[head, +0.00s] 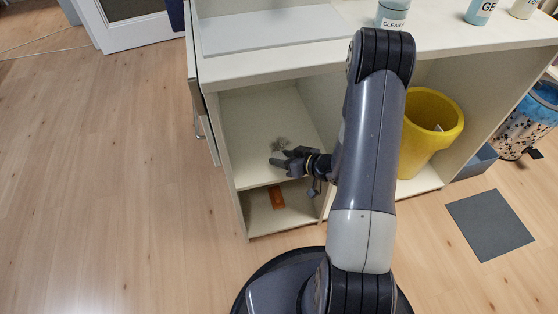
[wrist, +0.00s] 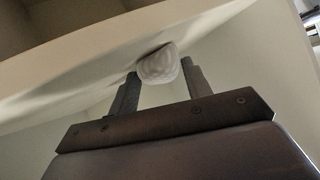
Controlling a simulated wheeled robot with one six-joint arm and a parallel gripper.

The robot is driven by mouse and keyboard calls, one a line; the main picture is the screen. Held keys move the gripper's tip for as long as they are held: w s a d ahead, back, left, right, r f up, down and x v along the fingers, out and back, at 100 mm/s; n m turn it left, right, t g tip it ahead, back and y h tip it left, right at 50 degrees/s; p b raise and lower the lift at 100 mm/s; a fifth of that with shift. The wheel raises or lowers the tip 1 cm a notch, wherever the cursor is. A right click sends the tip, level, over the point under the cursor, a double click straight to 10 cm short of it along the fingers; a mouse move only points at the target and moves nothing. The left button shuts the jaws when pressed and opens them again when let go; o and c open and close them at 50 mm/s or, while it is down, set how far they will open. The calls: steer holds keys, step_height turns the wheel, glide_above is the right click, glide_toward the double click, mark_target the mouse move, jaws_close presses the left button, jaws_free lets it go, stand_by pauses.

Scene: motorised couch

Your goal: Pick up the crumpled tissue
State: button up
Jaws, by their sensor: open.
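The crumpled tissue (wrist: 159,64) is a pale, rounded, creased lump in the wrist view. It shows at the ends of my two fingers, in line with the gap between them. In the head view a small greyish lump, which looks like the same tissue (head: 280,142), lies on the upper shelf of the cabinet, just behind my gripper (head: 279,157). My gripper is open and reaches into that compartment from the right. Its fingers lie either side of the tissue or just short of it; I cannot tell whether they touch it.
The cabinet's side wall (head: 217,130) stands left of my gripper. An orange item (head: 277,197) lies on the lower shelf. A yellow bin (head: 428,125) stands in the right compartment, and bottles including a cleaner (head: 391,17) stand on top. The floor at left is clear.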

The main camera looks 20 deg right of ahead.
steer(key=shift+c, duration=0.3)
steer(key=c, duration=0.5)
steer(key=shift+c, duration=0.2)
